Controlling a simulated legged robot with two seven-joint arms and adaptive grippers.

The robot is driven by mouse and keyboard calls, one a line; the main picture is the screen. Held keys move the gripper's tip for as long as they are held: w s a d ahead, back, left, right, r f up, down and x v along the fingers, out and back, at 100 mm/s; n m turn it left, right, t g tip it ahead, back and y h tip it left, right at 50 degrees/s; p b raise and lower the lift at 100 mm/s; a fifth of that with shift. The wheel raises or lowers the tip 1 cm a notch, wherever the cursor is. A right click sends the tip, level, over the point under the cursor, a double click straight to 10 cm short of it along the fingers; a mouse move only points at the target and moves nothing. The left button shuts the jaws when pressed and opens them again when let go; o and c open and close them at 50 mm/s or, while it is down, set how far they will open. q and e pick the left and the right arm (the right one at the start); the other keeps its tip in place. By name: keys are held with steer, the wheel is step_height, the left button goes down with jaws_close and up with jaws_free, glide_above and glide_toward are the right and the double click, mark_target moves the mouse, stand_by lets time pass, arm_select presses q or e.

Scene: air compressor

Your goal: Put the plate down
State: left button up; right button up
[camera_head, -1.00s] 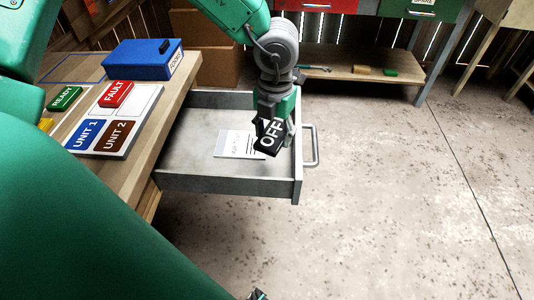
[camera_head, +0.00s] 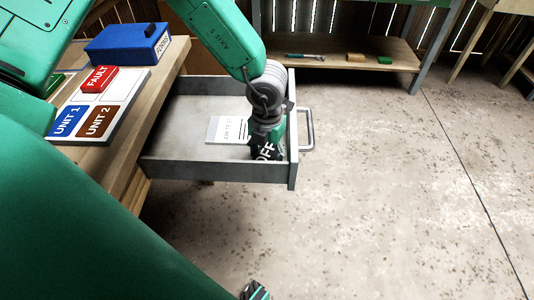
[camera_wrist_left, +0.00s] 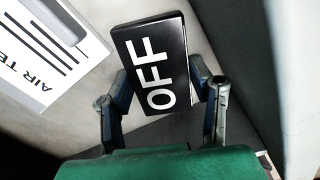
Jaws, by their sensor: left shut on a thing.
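The plate is black with white letters "OFF" (camera_head: 265,151) and is low inside the open grey drawer (camera_head: 215,172), near its right end. My left gripper (camera_head: 266,146) reaches down into the drawer and is shut on the plate. In the left wrist view the plate (camera_wrist_left: 152,50) sits between the two fingers (camera_wrist_left: 162,100). Whether it touches the drawer floor is hard to tell. A small piece at the bottom edge of the head view looks like my right gripper (camera_head: 255,291); its jaws cannot be made out.
A white paper card (camera_head: 228,130) lies in the drawer, left of the plate; it also shows in the wrist view (camera_wrist_left: 45,50). The drawer handle (camera_head: 307,129) is on the right. The bench holds a blue box (camera_head: 125,43) and a board with labelled plates (camera_head: 125,98).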

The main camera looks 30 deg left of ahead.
mark_target(267, 155)
arm_select(q)
steer(key=shift+f, duration=0.1)
steer(key=o, duration=1.2)
step_height(267, 155, up, 12)
steer(key=p, duration=0.3)
steer(key=shift+p, duration=0.3)
